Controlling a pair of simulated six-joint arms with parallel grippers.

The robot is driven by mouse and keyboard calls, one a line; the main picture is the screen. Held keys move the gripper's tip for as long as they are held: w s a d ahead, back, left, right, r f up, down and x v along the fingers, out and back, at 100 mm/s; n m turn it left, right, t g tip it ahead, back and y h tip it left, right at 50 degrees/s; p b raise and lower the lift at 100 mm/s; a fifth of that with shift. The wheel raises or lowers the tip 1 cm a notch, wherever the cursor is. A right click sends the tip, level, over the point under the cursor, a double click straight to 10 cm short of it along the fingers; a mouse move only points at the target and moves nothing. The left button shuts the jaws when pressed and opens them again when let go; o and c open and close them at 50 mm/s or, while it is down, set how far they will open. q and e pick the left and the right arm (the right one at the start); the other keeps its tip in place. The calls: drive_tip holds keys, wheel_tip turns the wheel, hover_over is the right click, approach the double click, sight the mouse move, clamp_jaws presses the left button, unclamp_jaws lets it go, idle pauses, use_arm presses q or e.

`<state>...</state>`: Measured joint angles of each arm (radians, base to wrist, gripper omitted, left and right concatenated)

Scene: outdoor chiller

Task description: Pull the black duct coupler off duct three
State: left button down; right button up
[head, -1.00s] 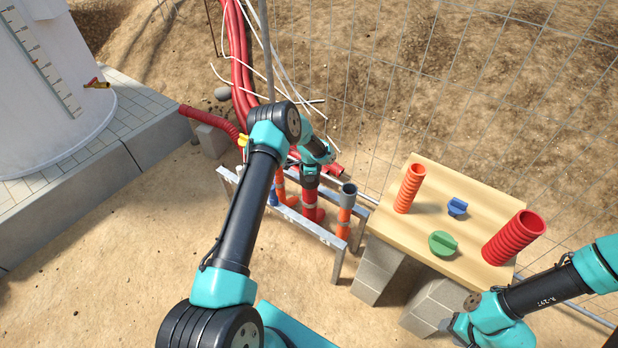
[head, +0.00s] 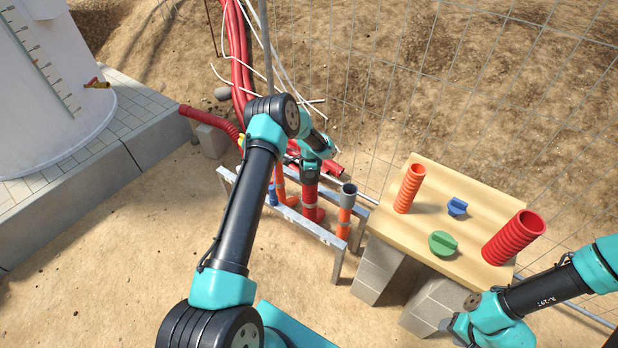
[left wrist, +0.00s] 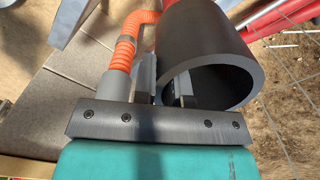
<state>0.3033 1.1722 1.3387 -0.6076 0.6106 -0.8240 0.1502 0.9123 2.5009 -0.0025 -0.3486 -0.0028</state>
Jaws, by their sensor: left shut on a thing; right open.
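In the left wrist view a wide black duct coupler (left wrist: 212,58) shows open-mouthed. My left gripper (left wrist: 165,92) is shut on its wall, one finger outside and one inside the mouth. In the head view my left gripper (head: 310,174) is over a red corrugated duct (head: 313,204) in the row of ducts. My arm and gripper mostly hide the coupler there, and I cannot tell whether it still touches the duct. My right gripper (head: 452,326) is at the lower right, open, its fingers hard to see, away from the ducts.
An orange duct with a grey collar (head: 347,193) stands just right of the red one. A metal rail (head: 318,232) runs in front. A wooden board (head: 463,258) on blocks holds an orange pipe, a red pipe, and blue and green caps. Wire fencing stands behind.

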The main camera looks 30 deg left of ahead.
use_arm(q)
drive_tip(key=shift+r, duration=2.45)
